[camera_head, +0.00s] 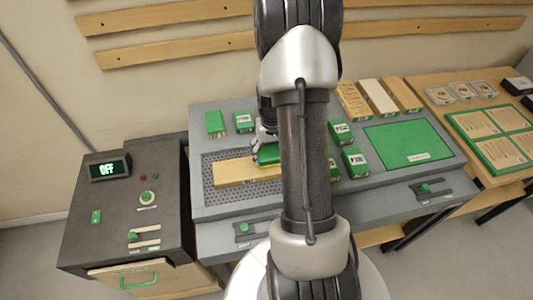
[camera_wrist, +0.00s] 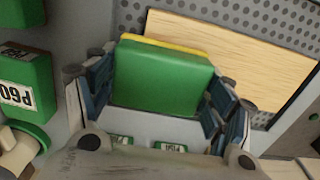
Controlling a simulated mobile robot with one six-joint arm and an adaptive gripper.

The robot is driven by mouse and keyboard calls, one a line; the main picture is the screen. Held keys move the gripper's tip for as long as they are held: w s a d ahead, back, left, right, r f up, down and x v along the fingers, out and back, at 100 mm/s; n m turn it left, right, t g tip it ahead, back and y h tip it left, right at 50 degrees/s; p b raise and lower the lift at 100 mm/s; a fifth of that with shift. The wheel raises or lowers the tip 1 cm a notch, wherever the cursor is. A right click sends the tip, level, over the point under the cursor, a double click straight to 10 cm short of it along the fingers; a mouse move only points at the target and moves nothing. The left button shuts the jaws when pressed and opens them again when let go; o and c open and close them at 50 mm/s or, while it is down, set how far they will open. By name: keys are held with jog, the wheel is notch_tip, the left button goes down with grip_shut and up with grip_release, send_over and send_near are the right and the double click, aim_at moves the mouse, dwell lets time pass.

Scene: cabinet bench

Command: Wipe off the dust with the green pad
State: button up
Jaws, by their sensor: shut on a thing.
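My gripper (camera_head: 262,140) is shut on a green pad (camera_head: 268,154), with a blue-grey finger on each side of it in the wrist view (camera_wrist: 160,85). The pad (camera_wrist: 160,78) has a yellow layer along its far edge. A light wooden board (camera_head: 237,171) lies on a perforated grey plate (camera_head: 222,198); the board (camera_wrist: 235,58) also shows beyond the pad in the wrist view. The pad is over or at the board's right part; I cannot tell whether they touch. I cannot make out dust on the board. My arm hides part of the bench.
Several labelled green blocks stand around, including one behind (camera_head: 244,121) and one to the right (camera_head: 354,161). A green mat (camera_head: 408,143) lies right of my arm, with wooden and white blocks (camera_head: 376,96) behind. A dark control cabinet (camera_head: 110,215) stands left.

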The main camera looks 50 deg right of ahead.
jog(key=shift+r+p, duration=2.2)
jog(key=shift+r, duration=0.85)
jog(key=shift+r, duration=0.1)
jog(key=shift+r+p, duration=1.1)
jog(key=shift+r, duration=0.35)
